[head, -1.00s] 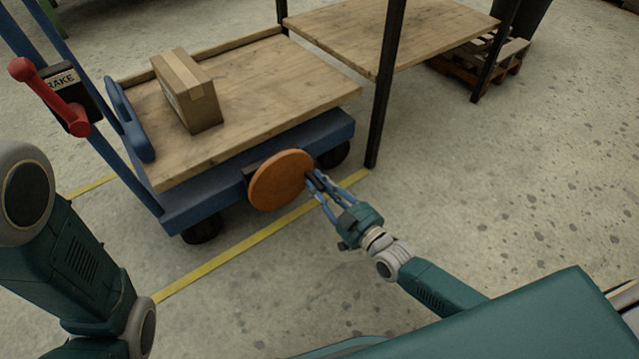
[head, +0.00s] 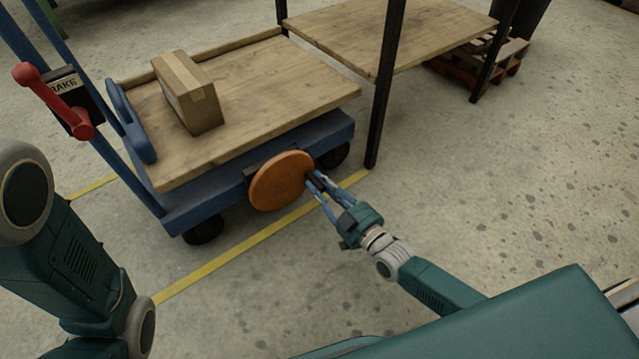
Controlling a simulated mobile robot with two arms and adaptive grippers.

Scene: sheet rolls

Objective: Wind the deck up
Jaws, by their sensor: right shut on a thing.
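A blue cart with a wooden deck (head: 270,90) stands at the left centre. An orange round wheel (head: 280,181) is mounted on the side of its blue frame (head: 205,208). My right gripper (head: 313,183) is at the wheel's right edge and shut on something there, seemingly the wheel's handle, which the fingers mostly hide. A cardboard box (head: 186,92) sits on the left part of the deck. My left arm shows at the left edge; its gripper is out of view.
A red brake lever (head: 52,100) is on the cart's left post. A wooden table (head: 400,35) with black legs stands beyond the deck, with a pallet (head: 480,65) behind it. Yellow floor lines (head: 235,252) run beside the cart. The floor at right is clear.

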